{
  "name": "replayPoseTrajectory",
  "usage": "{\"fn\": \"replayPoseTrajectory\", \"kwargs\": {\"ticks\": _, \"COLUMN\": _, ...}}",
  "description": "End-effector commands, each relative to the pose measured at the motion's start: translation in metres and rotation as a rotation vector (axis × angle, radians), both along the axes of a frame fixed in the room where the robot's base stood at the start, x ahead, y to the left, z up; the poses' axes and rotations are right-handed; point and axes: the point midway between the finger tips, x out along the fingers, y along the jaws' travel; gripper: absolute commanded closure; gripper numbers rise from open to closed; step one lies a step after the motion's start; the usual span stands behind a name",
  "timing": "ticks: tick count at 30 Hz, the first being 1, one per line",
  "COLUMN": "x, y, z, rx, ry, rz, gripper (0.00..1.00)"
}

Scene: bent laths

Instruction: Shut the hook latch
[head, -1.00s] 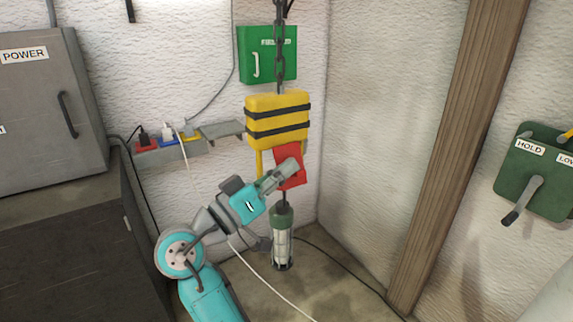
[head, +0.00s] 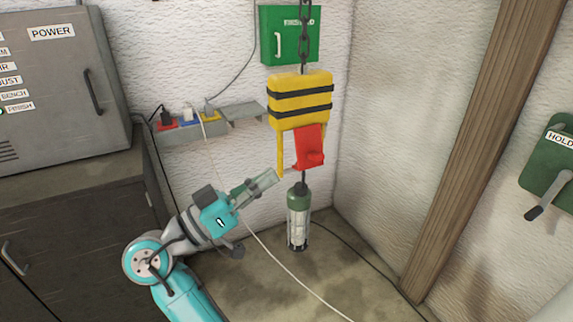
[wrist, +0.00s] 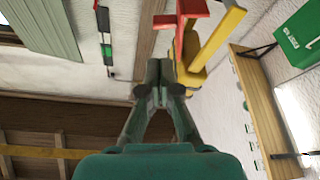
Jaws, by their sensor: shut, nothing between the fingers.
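A yellow hoist block (head: 300,98) with black bands hangs on a chain. Below it are a yellow bar (head: 280,155) and a red latch piece (head: 309,147). A green-topped caged lamp (head: 298,218) is under the red piece, on a thin dark stem. My gripper (head: 272,178) is shut and empty, lower left of the red piece and apart from it in the picture. In the wrist view, my gripper (wrist: 160,68) points up toward the red piece (wrist: 180,20) and the yellow frame (wrist: 220,38), which show just past the fingertips. Whether the latch is closed, I cannot tell.
A green wall box (head: 290,35) is behind the chain. A shelf (head: 215,122) with plugs and cables is on the left wall, beside a grey power cabinet (head: 55,90). A wooden post (head: 470,130) and a green lever box (head: 550,168) stand right. A white cable crosses the floor.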

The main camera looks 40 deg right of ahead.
Motion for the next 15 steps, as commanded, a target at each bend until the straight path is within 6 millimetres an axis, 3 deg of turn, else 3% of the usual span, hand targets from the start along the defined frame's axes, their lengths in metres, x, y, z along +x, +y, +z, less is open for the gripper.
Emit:
{"fn": "replayPoseTrajectory", "kwargs": {"ticks": 6, "x": 0.004, "y": 0.022, "z": -0.007, "rx": -0.001, "ry": -0.001, "rz": 0.001, "gripper": 1.0}}
{"fn": "replayPoseTrajectory", "kwargs": {"ticks": 15, "x": 0.005, "y": 0.026, "z": -0.009, "rx": 0.0, "ry": -0.001, "rz": 0.0, "gripper": 1.0}}
